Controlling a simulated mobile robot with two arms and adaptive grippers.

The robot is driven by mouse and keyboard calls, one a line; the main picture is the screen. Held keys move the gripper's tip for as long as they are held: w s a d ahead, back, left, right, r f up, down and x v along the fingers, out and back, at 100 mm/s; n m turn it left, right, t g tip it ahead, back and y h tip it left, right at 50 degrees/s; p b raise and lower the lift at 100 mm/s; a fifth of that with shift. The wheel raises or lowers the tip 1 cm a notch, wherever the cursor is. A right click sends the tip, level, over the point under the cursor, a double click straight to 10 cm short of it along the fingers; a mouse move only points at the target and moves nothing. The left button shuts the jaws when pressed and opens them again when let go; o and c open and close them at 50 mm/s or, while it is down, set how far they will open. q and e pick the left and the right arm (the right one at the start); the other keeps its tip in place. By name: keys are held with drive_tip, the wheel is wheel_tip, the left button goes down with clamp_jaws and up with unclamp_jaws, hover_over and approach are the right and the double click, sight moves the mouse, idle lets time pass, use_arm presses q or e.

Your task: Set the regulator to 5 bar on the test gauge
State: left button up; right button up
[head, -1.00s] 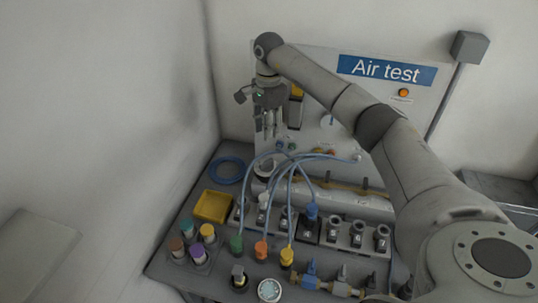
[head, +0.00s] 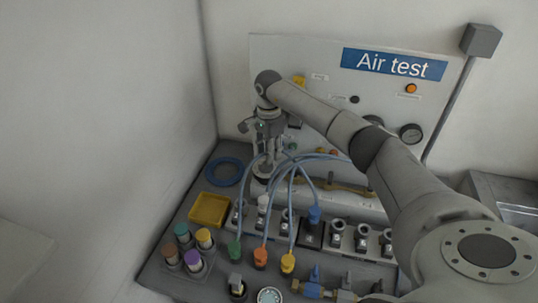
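My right gripper (head: 269,153) points down in front of the left part of the "Air test" panel (head: 275,55), above the back of the bench. Its fingers are small and partly merge with hoses behind, so I cannot tell whether they are open or shut. A round gauge with a dark face (head: 411,133) is on the panel at the right; its reading is too small to make out. A dark round part (head: 374,120) shows partly behind my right arm; I cannot tell whether it is the regulator. My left gripper is out of view.
Blue hoses (head: 312,190) arch over the bench below the gripper. A blue coil (head: 225,171), a yellow tray (head: 209,209) and a rack of coloured caps (head: 190,262) are at the left. Numbered black fittings (head: 361,238) line the middle. An orange lamp (head: 411,88) is on the panel.

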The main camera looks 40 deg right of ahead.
drive_tip(key=shift+f, duration=1.6)
clamp_jaws()
